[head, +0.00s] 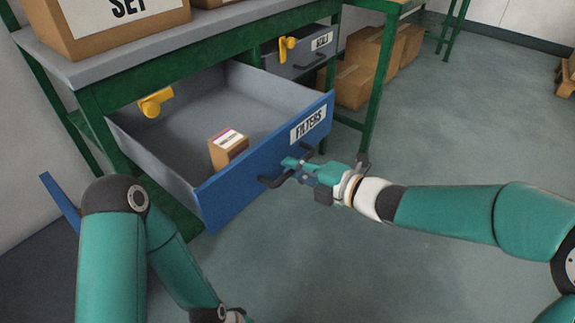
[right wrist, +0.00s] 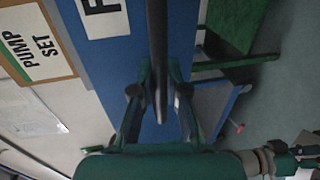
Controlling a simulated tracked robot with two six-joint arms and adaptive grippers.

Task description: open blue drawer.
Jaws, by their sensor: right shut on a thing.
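The blue drawer (head: 215,203), labelled FILTERS, is pulled far out of the green workbench, and its grey inside is exposed. A small brown box (head: 228,152) stands in it. My right gripper (head: 292,165) is at the dark handle (head: 270,181) on the drawer's front and is shut on it. In the right wrist view the dark handle bar (right wrist: 157,60) runs between the two fingers (right wrist: 158,95), with the blue front behind. My left arm shows at the lower left of the head view, but its gripper is out of the picture.
A yellow latch (head: 155,102) is at the drawer opening's left. A shut grey drawer (head: 300,58) with another yellow latch (head: 288,48) is farther right. Cardboard boxes (head: 352,84) stand beyond the bench leg. A large box (head: 115,25) sits on the bench.

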